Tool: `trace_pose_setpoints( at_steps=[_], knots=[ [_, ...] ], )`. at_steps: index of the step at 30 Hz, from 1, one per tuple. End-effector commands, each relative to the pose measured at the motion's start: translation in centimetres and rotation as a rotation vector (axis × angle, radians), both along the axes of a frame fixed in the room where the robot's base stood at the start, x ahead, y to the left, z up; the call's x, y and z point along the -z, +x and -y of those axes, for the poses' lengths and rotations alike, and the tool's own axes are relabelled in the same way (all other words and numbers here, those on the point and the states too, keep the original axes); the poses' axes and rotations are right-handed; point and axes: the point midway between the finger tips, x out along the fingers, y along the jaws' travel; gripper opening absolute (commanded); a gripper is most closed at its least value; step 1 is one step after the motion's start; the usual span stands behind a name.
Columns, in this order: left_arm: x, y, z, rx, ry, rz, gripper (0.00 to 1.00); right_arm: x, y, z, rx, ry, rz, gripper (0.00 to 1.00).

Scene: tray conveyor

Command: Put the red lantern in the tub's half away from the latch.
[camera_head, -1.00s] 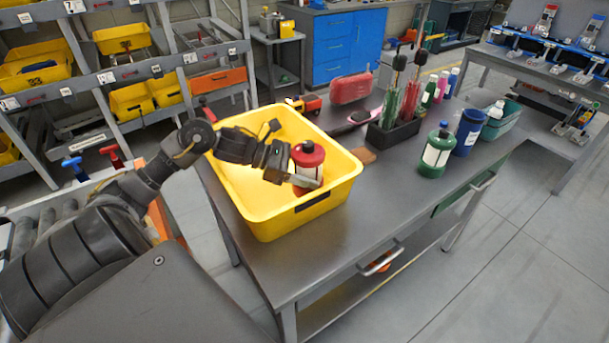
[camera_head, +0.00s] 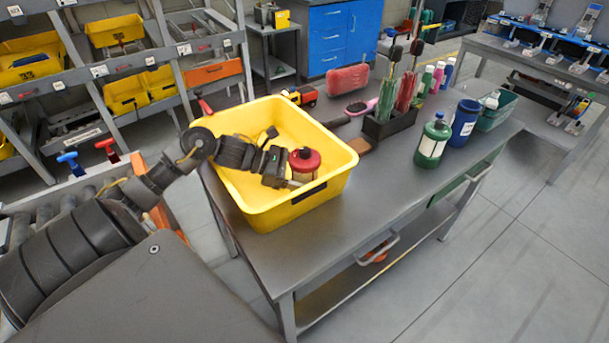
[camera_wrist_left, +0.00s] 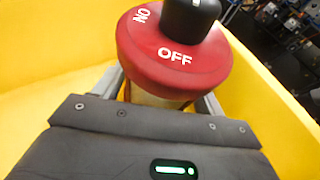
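The red lantern (camera_head: 305,159) has a red top, a black knob and a pale body. It is inside the yellow tub (camera_head: 228,195), near the wall with a dark rectangular patch that may be the latch. My left gripper (camera_head: 292,181) reaches over the tub's left side, its fingers on either side of the lantern's body. In the wrist view the lantern's red cap (camera_wrist_left: 172,58) reads ON and OFF, and the left gripper (camera_wrist_left: 165,100) is closed around the body below it. The lantern's base is hidden, so I cannot tell whether it touches the tub floor. My right gripper is not in view.
The tub stands on a grey workbench (camera_head: 330,235). The near bench is clear.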

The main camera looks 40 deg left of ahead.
Motion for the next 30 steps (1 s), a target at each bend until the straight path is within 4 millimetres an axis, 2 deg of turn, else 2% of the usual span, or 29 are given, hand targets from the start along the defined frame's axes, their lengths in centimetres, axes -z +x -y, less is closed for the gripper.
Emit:
trace_pose_setpoints(
  at_steps=[6,9,12,21,30],
  knots=[
    [-0.1,0.0,0.0,0.000,-0.001,-0.001,0.71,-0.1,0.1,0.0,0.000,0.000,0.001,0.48],
    [-0.6,0.0,0.0,-0.001,-0.002,-0.001,0.71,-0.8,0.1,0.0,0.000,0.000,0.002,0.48],
    [-0.4,-0.9,-1.1,-0.002,0.004,-0.002,0.71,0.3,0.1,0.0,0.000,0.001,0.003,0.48],
    [-2.3,-3.6,-4.6,-0.002,0.001,-0.003,0.71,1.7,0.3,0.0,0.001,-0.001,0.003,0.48],
    [-3.1,-4.3,-5.5,0.001,-0.001,-0.001,0.71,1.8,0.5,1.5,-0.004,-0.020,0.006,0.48]
  ],
)
